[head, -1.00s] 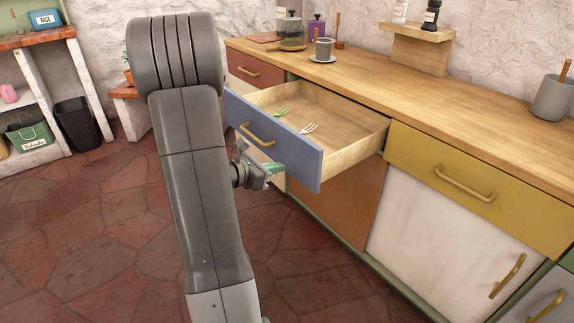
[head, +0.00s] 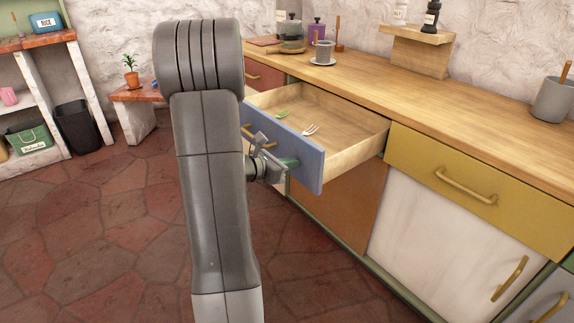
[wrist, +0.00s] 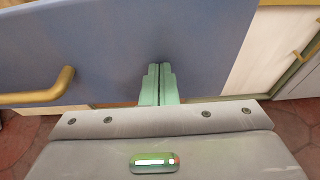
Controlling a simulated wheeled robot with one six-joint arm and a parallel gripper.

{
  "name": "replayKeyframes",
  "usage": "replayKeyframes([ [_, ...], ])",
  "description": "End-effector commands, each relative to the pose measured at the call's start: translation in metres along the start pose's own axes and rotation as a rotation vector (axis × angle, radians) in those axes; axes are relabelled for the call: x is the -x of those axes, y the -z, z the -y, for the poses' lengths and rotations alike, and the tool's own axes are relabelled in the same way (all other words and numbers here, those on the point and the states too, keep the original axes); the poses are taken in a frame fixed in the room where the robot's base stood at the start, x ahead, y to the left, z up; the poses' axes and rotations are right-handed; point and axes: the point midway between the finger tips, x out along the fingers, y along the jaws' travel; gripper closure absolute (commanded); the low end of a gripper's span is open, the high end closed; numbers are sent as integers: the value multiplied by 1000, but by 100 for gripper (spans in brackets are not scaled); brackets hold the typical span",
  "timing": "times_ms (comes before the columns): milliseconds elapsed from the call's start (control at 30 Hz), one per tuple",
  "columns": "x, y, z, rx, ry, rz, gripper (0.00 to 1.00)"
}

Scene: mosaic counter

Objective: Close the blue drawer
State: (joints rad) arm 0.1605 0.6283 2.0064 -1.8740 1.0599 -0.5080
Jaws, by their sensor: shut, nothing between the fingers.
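The blue drawer (head: 305,163) is pulled out from the counter in the head view, with a green fork (head: 283,114) and a white fork (head: 310,130) inside. Its blue front also fills the upper part of the wrist view (wrist: 205,45). Its brass handle (wrist: 40,92) is at the left in the wrist view. My gripper (head: 290,162) is shut and empty. Its green fingers (wrist: 158,84) point at the blue front, right of the handle. They are at or very near its surface; I cannot tell if they touch. My arm hides part of the drawer's left side.
A wooden counter (head: 450,100) runs above the drawers, with a grey cup on a saucer (head: 323,58) on it. A yellow drawer (head: 490,180) is shut on the right. A potted plant (head: 131,75) stands on a low bench at the left.

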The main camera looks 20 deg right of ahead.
Motion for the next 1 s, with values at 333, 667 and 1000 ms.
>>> replayKeyframes([
  [333, -67, -18, 2, -5, 6, 3, 100],
  [667, -155, -46, 2, -4, 4, 3, 100],
  [1000, -235, -74, 2, -2, 3, 2, 100],
])
